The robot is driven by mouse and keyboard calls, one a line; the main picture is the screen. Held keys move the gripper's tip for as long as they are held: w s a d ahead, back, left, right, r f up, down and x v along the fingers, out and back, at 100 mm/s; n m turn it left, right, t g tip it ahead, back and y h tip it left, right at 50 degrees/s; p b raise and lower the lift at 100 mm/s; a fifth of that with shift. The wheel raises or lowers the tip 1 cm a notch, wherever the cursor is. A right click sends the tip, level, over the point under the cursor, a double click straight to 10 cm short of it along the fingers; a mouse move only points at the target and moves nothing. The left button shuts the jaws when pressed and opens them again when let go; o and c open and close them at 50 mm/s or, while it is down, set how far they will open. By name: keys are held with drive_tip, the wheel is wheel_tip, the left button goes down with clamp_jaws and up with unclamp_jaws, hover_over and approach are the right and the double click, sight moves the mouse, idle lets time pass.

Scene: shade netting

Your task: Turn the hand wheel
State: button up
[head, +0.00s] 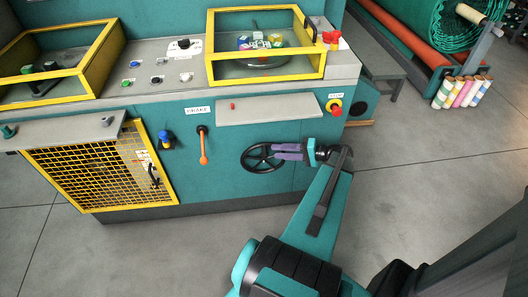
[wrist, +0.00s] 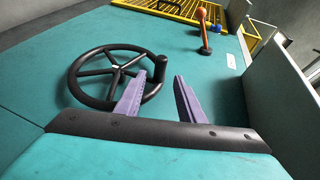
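The hand wheel (head: 263,157) is a black spoked wheel on the teal front panel of the machine, below a grey shelf. It also shows in the wrist view (wrist: 88,68), with a short black handle (wrist: 158,68) standing out from its rim. My gripper (head: 277,151) has purple fingers and reaches in from the right, in front of the wheel's right part. In the wrist view my gripper (wrist: 168,82) has its fingers apart, with the handle near the left fingertip. Nothing shows clamped between them. I cannot tell whether the left finger touches the handle.
An orange lever (head: 203,147) and a blue knob (head: 164,138) are left of the wheel. A grey shelf (head: 270,109) juts out above it. A red stop button (head: 334,107) is at upper right. A yellow mesh guard (head: 90,168) is at far left.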

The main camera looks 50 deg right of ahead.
sight(265, 151)
drive_tip(key=shift+p+x, duration=0.5)
drive_tip(key=shift+x, duration=3.05)
